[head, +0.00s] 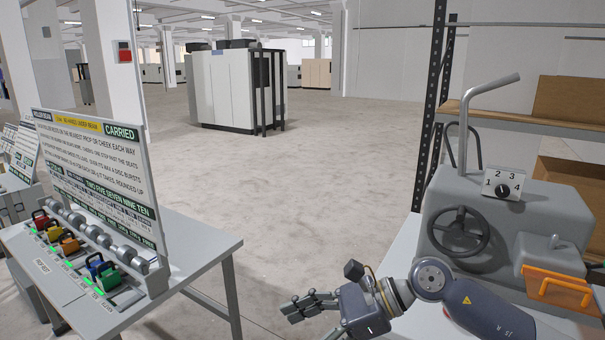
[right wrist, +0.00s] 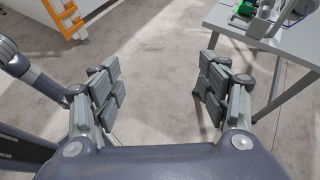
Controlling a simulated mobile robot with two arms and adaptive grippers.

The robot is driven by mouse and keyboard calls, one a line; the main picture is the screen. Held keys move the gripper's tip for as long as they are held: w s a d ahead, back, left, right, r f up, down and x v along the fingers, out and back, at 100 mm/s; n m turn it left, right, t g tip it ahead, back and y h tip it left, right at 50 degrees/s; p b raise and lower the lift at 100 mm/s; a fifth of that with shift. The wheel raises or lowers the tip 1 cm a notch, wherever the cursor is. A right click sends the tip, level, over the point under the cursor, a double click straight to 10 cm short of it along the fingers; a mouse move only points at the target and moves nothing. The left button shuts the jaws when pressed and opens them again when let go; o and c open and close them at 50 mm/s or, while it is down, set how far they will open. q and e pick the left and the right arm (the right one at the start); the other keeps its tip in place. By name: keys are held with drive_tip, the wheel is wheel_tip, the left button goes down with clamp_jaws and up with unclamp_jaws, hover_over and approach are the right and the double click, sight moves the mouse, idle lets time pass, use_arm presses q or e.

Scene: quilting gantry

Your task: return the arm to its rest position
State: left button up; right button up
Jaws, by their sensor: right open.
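My right gripper (head: 308,306) is on the arm that comes in from the right in the head view. It hangs over the floor gap between the left table (head: 205,245) and the grey machine (head: 455,215), touching neither. In the right wrist view its two fingers (right wrist: 160,88) are spread wide apart with only floor between them. It is open and empty. My left gripper does not show in either view.
The left table carries a sign board (head: 100,165) and coloured padlock-like blocks (head: 68,243). The grey machine has a handwheel (head: 461,233), a numbered dial (head: 503,185) and an orange handle (head: 558,287). A shelf rack (head: 430,110) stands behind it. Open floor (head: 310,160) lies ahead.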

drive_tip(key=w+a+r+m+t+y, duration=0.1)
drive_tip(key=a+r+m+t+y, duration=0.2)
drive_tip(key=r+m+t+y, duration=0.7)
drive_tip(key=w+d+f+m+t+h, duration=0.15)
drive_tip(key=d+m+t+h, duration=0.35)
drive_tip(key=m, duration=0.6)
drive_tip(key=w+d+f+m+t+h, duration=0.1)
drive_tip(key=w+d+m+t+h, duration=0.25)
drive_tip(key=m+h, duration=0.5)
drive_tip(key=s+d+f+m+g+h, duration=0.2)
drive_tip(key=s+d+f+m+h, duration=0.15)
drive_tip(key=d+f+m, duration=0.4)
drive_tip(key=s+d+f+m+g+h, duration=0.2)
drive_tip(key=d+f+m+h, duration=0.25)
drive_tip(key=f+m, duration=0.45)
drive_tip(key=s+d+f+m+g, duration=0.2)
drive_tip(key=s+f+m+g, duration=0.25)
drive_tip(key=s+f, duration=0.6)
drive_tip(key=s+d+f+m+g, duration=0.25)
drive_tip(key=s+f+g, duration=0.4)
drive_tip(key=s, duration=0.65)
wheel_tip(320, 180, down, 26)
drive_tip(key=s+g, duration=0.1)
drive_tip(key=s, duration=0.1)
drive_tip(key=s+d+f+g+h, duration=0.1)
drive_tip(key=s+d+f, duration=0.1)
drive_tip(key=s+f, duration=1.4)
drive_tip(key=shift+s+d+f+n, duration=0.15)
drive_tip(key=shift+s+f+n, duration=0.05)
drive_tip(key=shift+s+n, duration=0.1)
